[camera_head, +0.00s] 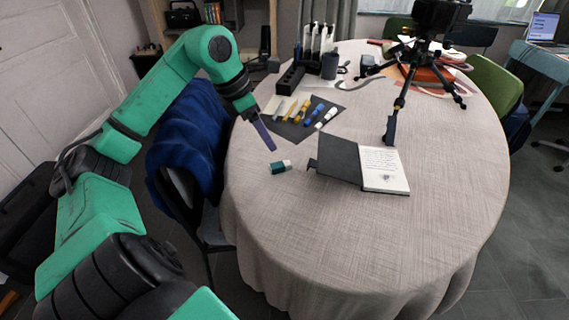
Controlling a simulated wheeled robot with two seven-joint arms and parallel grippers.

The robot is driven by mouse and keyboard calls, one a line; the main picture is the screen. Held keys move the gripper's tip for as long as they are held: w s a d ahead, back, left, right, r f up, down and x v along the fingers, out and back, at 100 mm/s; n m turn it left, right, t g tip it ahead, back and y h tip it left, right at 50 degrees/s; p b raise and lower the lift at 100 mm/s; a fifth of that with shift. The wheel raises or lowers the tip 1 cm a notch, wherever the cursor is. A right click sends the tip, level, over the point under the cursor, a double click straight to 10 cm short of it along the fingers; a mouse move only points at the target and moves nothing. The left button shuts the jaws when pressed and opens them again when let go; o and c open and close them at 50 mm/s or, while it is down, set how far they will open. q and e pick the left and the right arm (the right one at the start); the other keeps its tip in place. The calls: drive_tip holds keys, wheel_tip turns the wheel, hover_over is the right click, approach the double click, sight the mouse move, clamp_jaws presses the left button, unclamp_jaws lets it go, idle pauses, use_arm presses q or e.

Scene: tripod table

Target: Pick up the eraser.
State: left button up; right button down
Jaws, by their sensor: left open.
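The eraser (281,167), a small block with a dark teal part and a white part, lies on the cloth-covered round table (300,225) near its left edge. My left gripper (265,138) is above the table's left side, just above and to the left of the eraser in the picture. It is open, points downward and appears apart from the eraser. Its fingers overlap in this view, so the gap between them is hard to see. My right gripper is out of view.
An open notebook (384,170) with a dark cover lies right of the eraser. Behind are a dark mat (300,130) with several markers, a black holder (291,79) and a tripod (400,100). A chair with a blue jacket (190,140) stands left. The table's front is clear.

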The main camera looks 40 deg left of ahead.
sight(283, 164)
use_arm(q)
drive_tip(key=x, duration=0.9)
drive_tip(key=shift+d+f+p, duration=0.1)
drive_tip(key=shift+f+p, duration=0.25)
drive_tip(key=shift+w+f, duration=0.3)
drive_tip(key=shift+f, duration=0.05)
drive_tip(key=shift+s+r, duration=0.1)
drive_tip(key=c, duration=1)
clamp_jaws()
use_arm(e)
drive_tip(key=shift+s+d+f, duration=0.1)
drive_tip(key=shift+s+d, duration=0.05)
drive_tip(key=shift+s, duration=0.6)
